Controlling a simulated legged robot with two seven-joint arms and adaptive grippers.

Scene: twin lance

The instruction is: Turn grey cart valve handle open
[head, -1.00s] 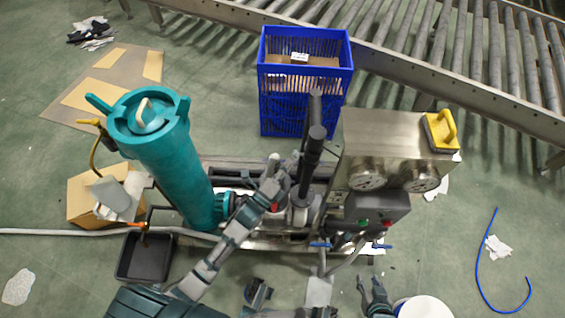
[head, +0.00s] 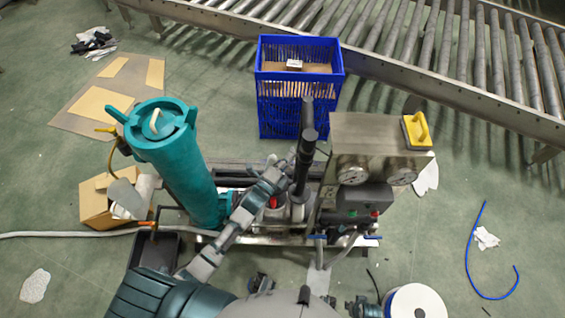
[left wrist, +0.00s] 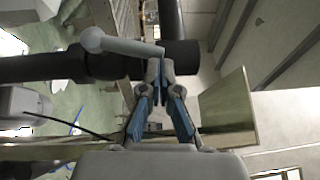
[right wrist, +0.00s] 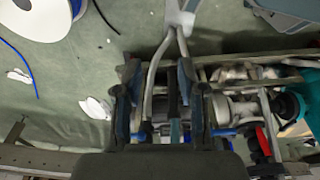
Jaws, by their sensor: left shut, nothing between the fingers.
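A grey lever handle with a round knob (left wrist: 122,46) lies across the dark pipe in the left wrist view. My left gripper (left wrist: 160,72) is shut and empty, its fingertips close to the lever's right end; I cannot tell whether they touch. In the head view my left gripper (head: 273,180) is at the middle of the cart, beside the upright black pipe (head: 305,150), and hides most of the handle. My right gripper (right wrist: 159,75) is open and empty in the right wrist view, with cart hoses and fittings beyond its fingers.
The teal filter housing (head: 170,160) stands left of my left arm. A blue crate (head: 299,90) is behind the cart. A white spool (head: 416,301) is at the lower right.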

